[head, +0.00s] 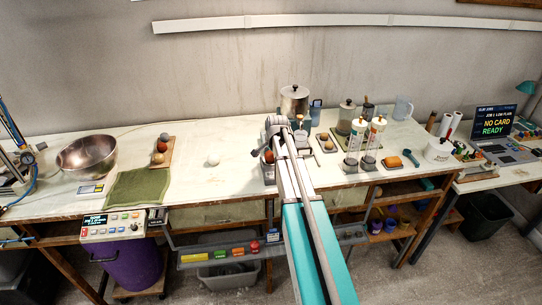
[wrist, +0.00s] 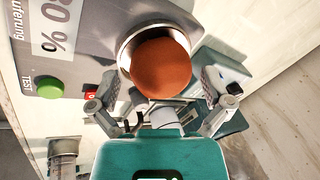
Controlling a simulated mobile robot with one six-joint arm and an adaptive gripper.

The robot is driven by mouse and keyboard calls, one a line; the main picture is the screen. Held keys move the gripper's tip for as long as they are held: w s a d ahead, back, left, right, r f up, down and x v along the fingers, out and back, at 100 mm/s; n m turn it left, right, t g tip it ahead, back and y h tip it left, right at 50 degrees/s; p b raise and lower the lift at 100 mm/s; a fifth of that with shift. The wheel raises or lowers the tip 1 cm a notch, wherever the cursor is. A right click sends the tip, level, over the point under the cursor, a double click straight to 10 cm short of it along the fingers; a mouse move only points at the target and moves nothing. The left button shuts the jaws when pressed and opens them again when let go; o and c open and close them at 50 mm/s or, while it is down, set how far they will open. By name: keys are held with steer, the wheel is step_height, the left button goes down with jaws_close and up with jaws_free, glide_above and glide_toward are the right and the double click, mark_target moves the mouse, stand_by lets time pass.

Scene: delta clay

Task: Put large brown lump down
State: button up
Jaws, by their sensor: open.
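The large brown lump (wrist: 161,68) is round and reddish brown. In the wrist view it sits in a round metal cup (wrist: 128,46) on a grey device (wrist: 75,50). My gripper (wrist: 162,98) is open, with one finger on each side of the lump's near edge. The fingers look apart from the lump, though the depth is hard to judge. In the head view the lump (head: 269,156) is partly hidden by my arm and gripper (head: 274,145).
The device has a green button (wrist: 48,87) left of the cup. A white lump (head: 213,160) lies on the open bench to the left. A wooden board (head: 168,144) holds several lumps.

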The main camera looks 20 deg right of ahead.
steer(key=shift+r, duration=0.1)
steer(key=p+v, duration=1.1)
steer(key=v, duration=0.1)
steer(key=shift+p, duration=0.3)
stand_by(0.4)
stand_by(0.7)
steer(key=s+a+n+g, duration=0.3)
steer(key=s+a+n, duration=1.1)
steer(key=s+a, duration=0.7)
steer(key=shift+s+a+f+g+y, duration=0.3)
steer(key=shift+a+f+g, duration=0.15)
steer(key=shift+a, duration=0.3)
steer(key=shift+f, duration=0.1)
